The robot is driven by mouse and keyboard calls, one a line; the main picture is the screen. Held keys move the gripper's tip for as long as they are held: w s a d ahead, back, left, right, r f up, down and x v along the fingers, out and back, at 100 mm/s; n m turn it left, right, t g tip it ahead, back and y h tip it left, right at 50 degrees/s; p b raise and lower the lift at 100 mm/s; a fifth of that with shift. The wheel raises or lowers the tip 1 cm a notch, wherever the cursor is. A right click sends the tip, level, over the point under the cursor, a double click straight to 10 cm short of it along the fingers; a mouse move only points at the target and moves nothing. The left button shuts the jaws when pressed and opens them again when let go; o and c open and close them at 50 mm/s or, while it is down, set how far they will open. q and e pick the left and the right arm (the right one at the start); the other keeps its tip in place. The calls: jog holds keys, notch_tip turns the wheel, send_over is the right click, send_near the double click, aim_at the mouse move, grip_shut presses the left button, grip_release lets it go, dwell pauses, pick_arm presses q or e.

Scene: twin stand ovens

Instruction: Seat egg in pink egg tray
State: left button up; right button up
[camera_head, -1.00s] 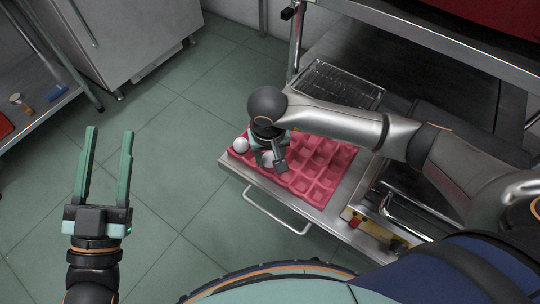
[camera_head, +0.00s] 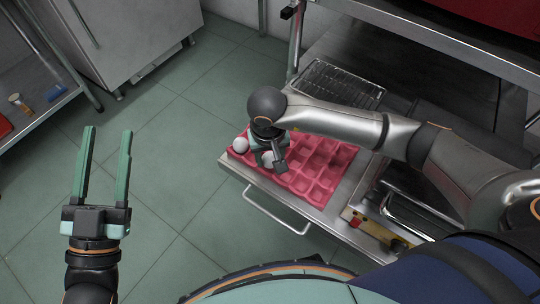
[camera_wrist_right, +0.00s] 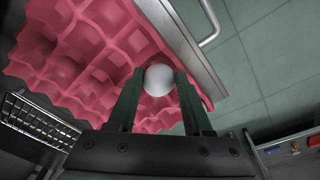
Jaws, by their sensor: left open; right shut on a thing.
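The pink egg tray (camera_head: 322,160) lies on a steel stand and also shows in the right wrist view (camera_wrist_right: 80,45). My right gripper (camera_head: 269,158) points down over the tray's left part. It is shut on a white egg (camera_head: 267,160), which shows between the two fingers in the right wrist view (camera_wrist_right: 158,79). Whether this egg touches a cup is hard to tell. A second white egg (camera_head: 241,144) sits at the tray's left corner. My left gripper (camera_head: 108,135) is open and empty over the floor, away from the tray.
A wire rack (camera_head: 343,84) lies behind the tray. A metal handle (camera_head: 275,212) sticks out from the stand's front. A yellow control panel (camera_head: 365,226) is at the right. A shelf (camera_head: 40,110) stands at far left. The green floor between is clear.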

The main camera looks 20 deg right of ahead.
pick_arm(q)
jog(key=shift+f+b, duration=0.35)
jog(key=shift+f, duration=0.05)
pick_arm(e)
jog(key=shift+f, duration=0.4)
jog(key=o, duration=0.9)
